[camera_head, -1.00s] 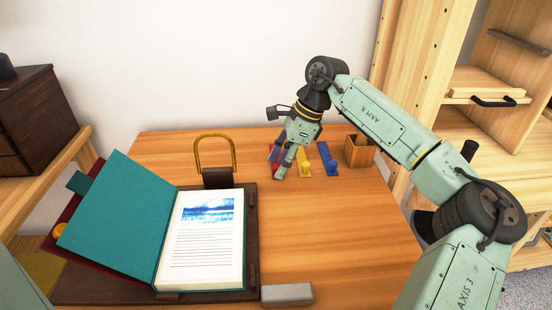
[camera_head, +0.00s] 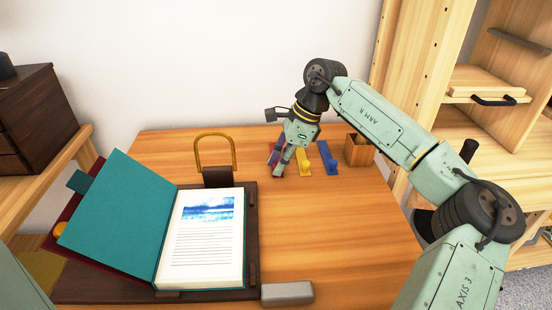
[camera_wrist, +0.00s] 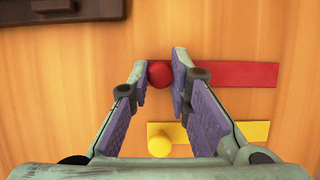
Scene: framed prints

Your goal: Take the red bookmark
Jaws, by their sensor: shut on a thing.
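The red bookmark is a flat red strip (camera_wrist: 240,74) with a round red knob at its left end in the wrist view. It lies on the wooden table, and in the head view the red bookmark (camera_head: 272,149) is mostly hidden behind my fingers. My gripper (camera_wrist: 160,72) is shut on the knob, with one finger on each side; the strip extends to the right past the right finger. In the head view my gripper (camera_head: 276,171) points down at the back of the table.
A yellow bookmark (camera_head: 303,160) and a blue bookmark (camera_head: 328,159) lie just right of the gripper. A wooden box (camera_head: 358,152) stands beyond them. An open book (camera_head: 203,240) on a dark stand (camera_head: 251,230) fills the left. A grey block (camera_head: 287,293) lies in front. The table middle is clear.

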